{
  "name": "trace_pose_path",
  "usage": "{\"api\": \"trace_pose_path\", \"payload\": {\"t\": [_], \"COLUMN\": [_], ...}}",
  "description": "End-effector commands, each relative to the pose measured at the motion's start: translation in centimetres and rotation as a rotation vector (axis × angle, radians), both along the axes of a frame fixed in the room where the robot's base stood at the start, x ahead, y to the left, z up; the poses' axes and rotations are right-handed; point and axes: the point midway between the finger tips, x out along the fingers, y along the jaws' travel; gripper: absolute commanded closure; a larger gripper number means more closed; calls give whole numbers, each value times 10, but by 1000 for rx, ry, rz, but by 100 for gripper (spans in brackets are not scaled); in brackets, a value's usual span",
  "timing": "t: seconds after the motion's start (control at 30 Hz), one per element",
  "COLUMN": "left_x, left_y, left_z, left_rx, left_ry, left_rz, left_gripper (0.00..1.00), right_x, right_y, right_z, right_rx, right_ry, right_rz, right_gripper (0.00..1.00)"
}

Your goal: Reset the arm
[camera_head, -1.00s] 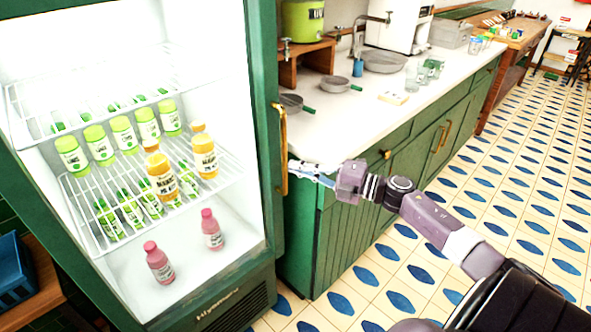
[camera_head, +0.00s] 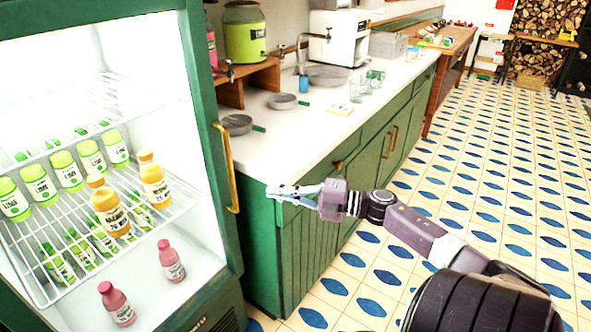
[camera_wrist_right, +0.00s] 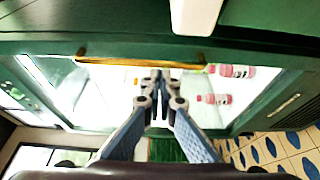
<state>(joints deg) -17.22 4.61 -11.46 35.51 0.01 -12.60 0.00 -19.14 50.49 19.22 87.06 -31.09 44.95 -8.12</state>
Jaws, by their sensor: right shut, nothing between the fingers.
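My right arm comes in from the lower right in the head view. Its right gripper (camera_head: 283,192) is shut and empty, in front of the green counter's near corner, to the right of the fridge's brass handle (camera_head: 226,168). In the right wrist view the gripper (camera_wrist_right: 160,78) has its fingertips together, and the handle (camera_wrist_right: 140,62) runs across behind them; I cannot tell whether they touch it. My left gripper is not in view.
The lit fridge (camera_head: 195,130) on the left holds green-labelled, orange and pink bottles (camera_head: 172,260). The white counter (camera_head: 300,140) carries pans, glasses, a green dispenser (camera_head: 244,35) and a white machine (camera_head: 337,40). The tiled floor (camera_head: 480,190) on the right is clear.

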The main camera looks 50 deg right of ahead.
Motion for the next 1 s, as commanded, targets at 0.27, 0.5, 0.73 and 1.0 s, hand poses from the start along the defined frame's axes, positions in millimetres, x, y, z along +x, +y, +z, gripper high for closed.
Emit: {"api": "trace_pose_path", "payload": {"t": [0.27,0.5,0.73,1.0], "left_x": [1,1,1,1], "left_y": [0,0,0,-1], "left_z": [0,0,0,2], "left_rx": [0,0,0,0], "left_ry": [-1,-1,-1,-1], "left_rz": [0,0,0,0], "left_gripper": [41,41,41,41], "right_x": [-36,-46,-45,-58], "right_y": [-21,-27,-31,-86], "right_z": [-1,0,-7,-142], "right_rx": [1,1,18,298], "right_ry": [2,-1,11,221], "right_rz": [0,0,-22,-366], "right_gripper": [100,100,100,100]}}
